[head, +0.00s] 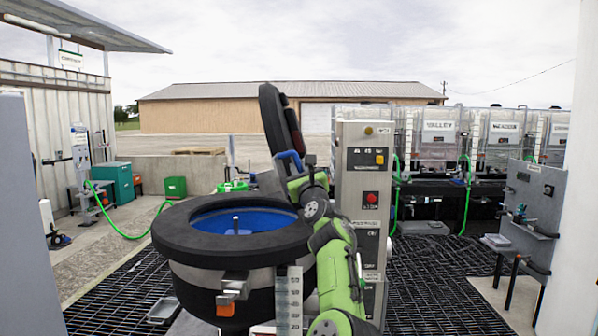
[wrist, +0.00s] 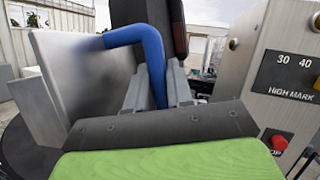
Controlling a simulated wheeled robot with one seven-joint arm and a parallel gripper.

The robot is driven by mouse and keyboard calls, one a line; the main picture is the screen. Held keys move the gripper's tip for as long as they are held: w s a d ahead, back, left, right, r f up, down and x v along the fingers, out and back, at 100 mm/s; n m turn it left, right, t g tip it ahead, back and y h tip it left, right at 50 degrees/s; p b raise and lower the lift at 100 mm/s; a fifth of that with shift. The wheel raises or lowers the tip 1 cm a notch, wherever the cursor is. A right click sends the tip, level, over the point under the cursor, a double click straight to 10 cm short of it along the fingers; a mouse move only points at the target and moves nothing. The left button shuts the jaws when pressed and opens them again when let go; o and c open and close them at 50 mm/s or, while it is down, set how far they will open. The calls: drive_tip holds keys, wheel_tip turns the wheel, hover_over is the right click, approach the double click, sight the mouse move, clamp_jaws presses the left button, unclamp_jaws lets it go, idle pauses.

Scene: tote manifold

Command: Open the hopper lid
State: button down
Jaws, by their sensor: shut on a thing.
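The hopper (head: 178,241) is a round drum with a thick black rim and a blue inside; its mouth is uncovered. Its black lid (head: 274,122) stands up steeply at the rim's right rear, seen nearly edge-on. A blue bar handle (head: 288,157) sticks out from the lid. My gripper (head: 299,174) is at this handle, right of the mouth. In the wrist view my gripper (wrist: 157,88) is shut on the blue handle (wrist: 150,46), its grey fingers on either side of it. The handle bends left to a grey plate (wrist: 75,75). The exact finger contact is partly hidden.
A metal control cabinet (head: 361,160) with buttons stands close right of my gripper; it also shows in the wrist view (wrist: 285,80). Clear totes (head: 440,132) line the back right. A grey panel (head: 533,205) stands at right. Dark floor grating (head: 440,280) is open in front.

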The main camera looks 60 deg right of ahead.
drive_tip(key=c, duration=1.1)
unclamp_jaws()
drive_tip(key=shift+s+a+f+b, duration=0.15)
drive_tip(key=shift+f+b, duration=0.05)
drive_tip(key=shift+b, duration=0.25)
drive_tip(key=b+v, duration=1.4)
drive_tip(key=v, duration=0.1)
drive_tip(key=shift+a, duration=0.25)
drive_tip(key=shift+r, duration=0.15)
